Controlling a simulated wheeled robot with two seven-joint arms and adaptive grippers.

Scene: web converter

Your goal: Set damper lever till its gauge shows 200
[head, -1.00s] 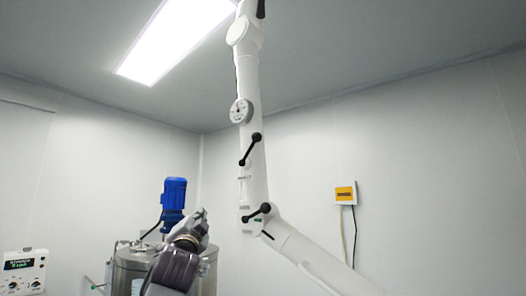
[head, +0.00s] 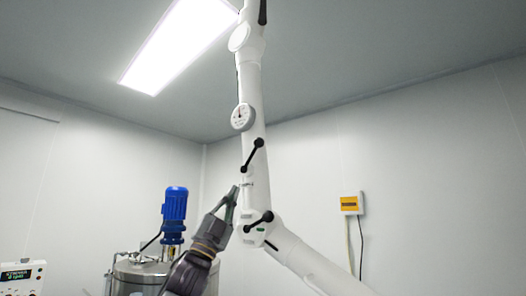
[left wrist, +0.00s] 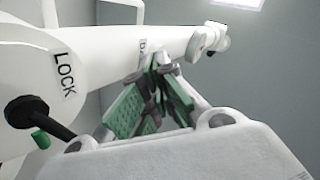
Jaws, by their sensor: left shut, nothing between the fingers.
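A white jointed pipe arm hangs down the middle of the head view with a round gauge (head: 242,117) on it; its reading is too small to tell. Below the gauge is a black lever (head: 253,155) with ball ends, tilted with its upper end to the right. It seems to be the damper lever, since a label starting with "D" is partly visible in the left wrist view. My left gripper (head: 235,191) is shut and empty, its tips just below and left of this lever's lower end. In the wrist view its green-padded fingers (left wrist: 157,62) hide the lever's surroundings.
A second black lever (head: 258,221) sits lower, at the pipe joint; a knobbed lever (left wrist: 30,112) beside "LOCK" shows in the wrist view. A steel vessel (head: 136,277) with a blue motor (head: 175,203) stands left. A yellow-fronted wall box (head: 351,204) is right. My right gripper is out of view.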

